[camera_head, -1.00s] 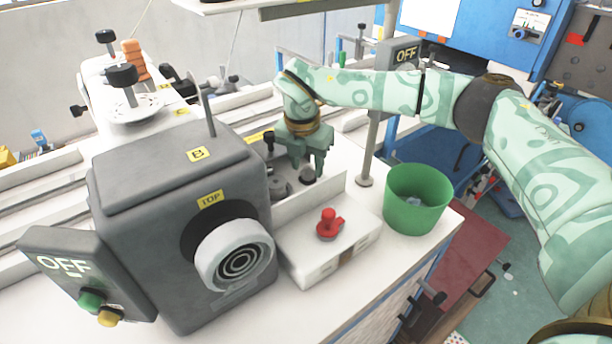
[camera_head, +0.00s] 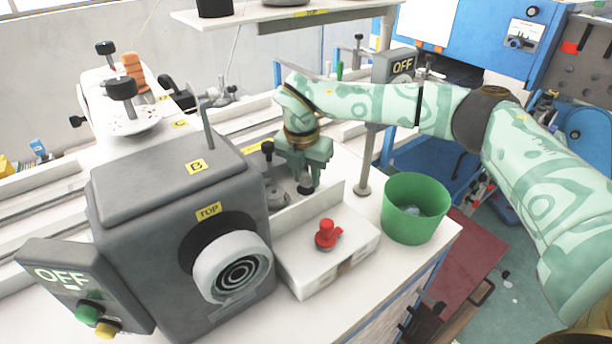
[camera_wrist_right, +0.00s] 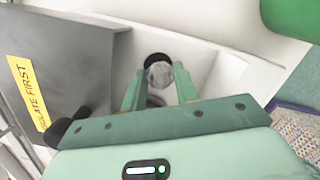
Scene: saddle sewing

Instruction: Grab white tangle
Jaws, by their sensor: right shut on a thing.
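The white tangle (camera_wrist_right: 159,75) shows in the right wrist view as a small greyish-white rounded clump, in front of a black round shape in the white tray-like recess. My right gripper (camera_wrist_right: 160,88) has its two green fingers on either side of it and is shut on it. In the head view my right gripper (camera_head: 306,184) points down behind the low white wall, beside the grey machine (camera_head: 140,205). The tangle itself cannot be made out there; a dark round part shows below the fingers. My left gripper is out of view.
A white box with a red knob (camera_head: 327,235) stands in front of the low wall. A green bin (camera_head: 413,212) stands to the right, with something pale inside. A grey post (camera_head: 370,165) rises just right of my gripper.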

